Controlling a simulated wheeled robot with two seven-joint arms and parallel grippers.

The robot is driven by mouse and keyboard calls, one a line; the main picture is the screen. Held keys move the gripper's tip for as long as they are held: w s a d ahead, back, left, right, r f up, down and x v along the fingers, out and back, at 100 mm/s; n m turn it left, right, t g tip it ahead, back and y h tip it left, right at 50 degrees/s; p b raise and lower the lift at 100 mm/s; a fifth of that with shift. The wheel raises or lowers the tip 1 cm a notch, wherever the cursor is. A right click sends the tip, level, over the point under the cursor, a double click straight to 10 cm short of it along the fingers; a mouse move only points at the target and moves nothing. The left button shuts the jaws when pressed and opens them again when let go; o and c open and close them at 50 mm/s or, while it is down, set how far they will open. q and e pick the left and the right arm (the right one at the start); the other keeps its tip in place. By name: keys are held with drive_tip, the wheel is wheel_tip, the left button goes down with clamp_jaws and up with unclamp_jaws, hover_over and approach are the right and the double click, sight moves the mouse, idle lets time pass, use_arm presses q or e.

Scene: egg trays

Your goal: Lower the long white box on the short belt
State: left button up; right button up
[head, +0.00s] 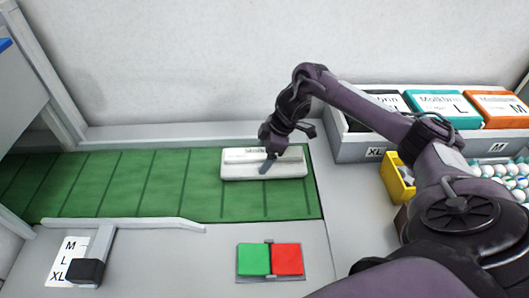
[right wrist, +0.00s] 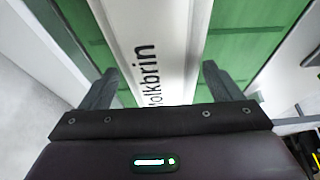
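The long white box (head: 240,171) is over the right end of the green short belt (head: 170,185), lying level and lengthwise along it. I cannot tell whether its underside touches the belt. My right gripper (head: 268,160) comes down on the box from above, with one finger showing on its near side. My left gripper is not in view.
A green button (head: 253,259) and a red button (head: 287,258) sit in front of the belt. A grey rack (head: 350,146) of coloured cartons stands at the right, near a yellow bin (head: 395,185) and white eggs (head: 510,183). A label card (head: 62,258) lies at the left front. The belt's left part is clear.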

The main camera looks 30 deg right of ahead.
drive_tip(key=shift+o, duration=1.3)
drive_tip(key=shift+s, duration=0.1)
drive_tip(key=v, duration=0.7)
drive_tip(key=shift+r, duration=0.45)
